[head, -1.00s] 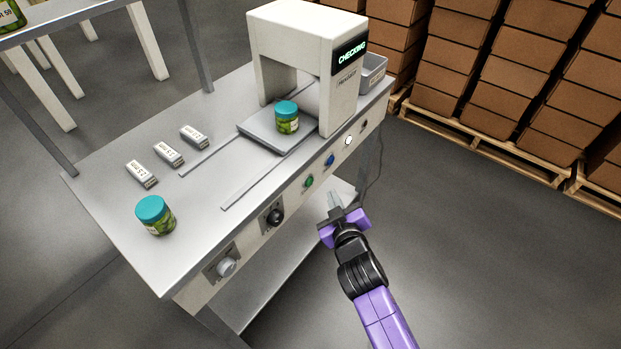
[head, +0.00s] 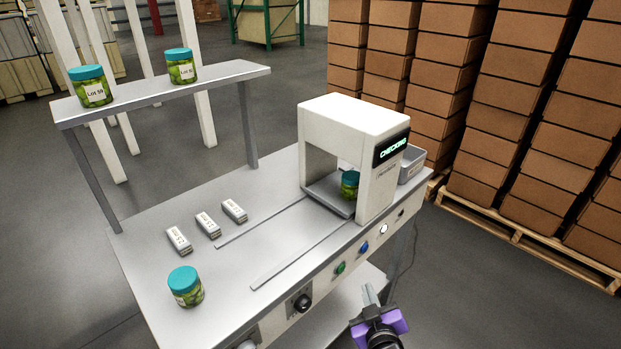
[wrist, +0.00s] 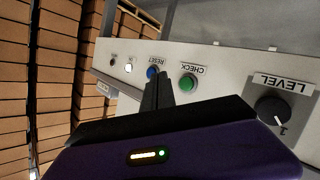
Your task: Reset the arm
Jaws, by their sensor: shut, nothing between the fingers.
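My gripper (head: 368,294) is shut and empty in front of the bench's front panel. In the wrist view its fingertips (wrist: 157,80) overlap the lower part of the blue button (wrist: 152,72) labelled RESET; I cannot tell whether they touch it. The green button (wrist: 188,83) labelled CHECK sits beside it. The blue button also shows in the head view (head: 364,247), clear of the gripper. The white machine (head: 354,113) has a display (head: 392,146) reading CHECKING. A teal-lidded jar (head: 349,186) stands on the plate under its arch, partly hidden.
Another jar (head: 185,287) and three small labelled blocks (head: 207,225) are on the bench (head: 150,215). Two jars labelled LOT stand on the raised shelf (head: 145,98). A grey bin (head: 412,165) is beside the machine. Stacked boxes (head: 455,95) stand behind; floor at right is clear.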

